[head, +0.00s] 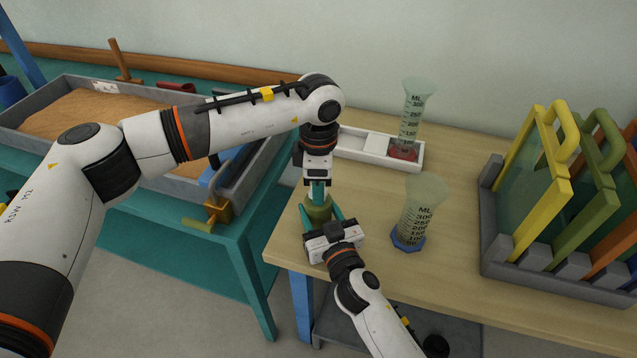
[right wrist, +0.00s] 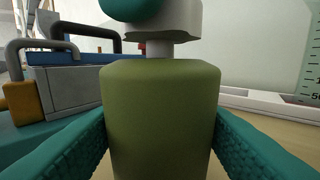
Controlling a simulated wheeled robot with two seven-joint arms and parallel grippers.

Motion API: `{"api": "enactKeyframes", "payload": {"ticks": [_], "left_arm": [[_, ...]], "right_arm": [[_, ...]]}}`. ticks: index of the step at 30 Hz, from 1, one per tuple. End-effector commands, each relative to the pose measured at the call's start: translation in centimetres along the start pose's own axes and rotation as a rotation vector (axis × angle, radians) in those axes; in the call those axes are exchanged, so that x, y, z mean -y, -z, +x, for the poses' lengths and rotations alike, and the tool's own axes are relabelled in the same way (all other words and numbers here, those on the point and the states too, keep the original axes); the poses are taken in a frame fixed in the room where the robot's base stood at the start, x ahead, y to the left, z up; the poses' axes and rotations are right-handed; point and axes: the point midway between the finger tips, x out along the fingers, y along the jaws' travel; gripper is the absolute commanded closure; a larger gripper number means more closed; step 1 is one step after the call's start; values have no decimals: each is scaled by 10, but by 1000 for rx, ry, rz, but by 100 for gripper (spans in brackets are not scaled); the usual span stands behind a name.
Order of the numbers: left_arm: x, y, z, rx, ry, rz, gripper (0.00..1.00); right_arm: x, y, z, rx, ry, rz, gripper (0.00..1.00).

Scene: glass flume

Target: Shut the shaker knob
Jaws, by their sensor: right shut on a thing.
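The olive-green shaker (head: 318,209) stands upright near the left edge of the wooden table. The right wrist view shows its olive body (right wrist: 160,115) up close, with a pale grey knob (right wrist: 172,22) on top. My right gripper (head: 322,222) reaches it from the front and is shut on the body, one teal finger on each side. My left gripper (head: 318,190) points down from above at the top of the shaker. A teal fingertip of it shows against the knob in the right wrist view. Whether its fingers are closed on the knob is hidden.
A white tray (head: 349,150) and a measuring cylinder (head: 411,110) with a red base stand behind. A second cylinder (head: 420,205) with a blue base stands right of the shaker. A grey rack (head: 545,275) holds coloured gates. A sand tray (head: 22,125) lies left.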

Motion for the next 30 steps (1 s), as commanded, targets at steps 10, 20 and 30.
{"api": "enactKeyframes", "payload": {"ticks": [10,20,30], "left_arm": [[0,0,0,1,-1,1,47],[1,0,-44,0,4,2,47],[0,0,-107,0,1,1,47]], "right_arm": [[0,2,0,-3,0,1,75],[0,1,0,-3,0,1,75],[0,1,0,-3,0,1,75]]}}
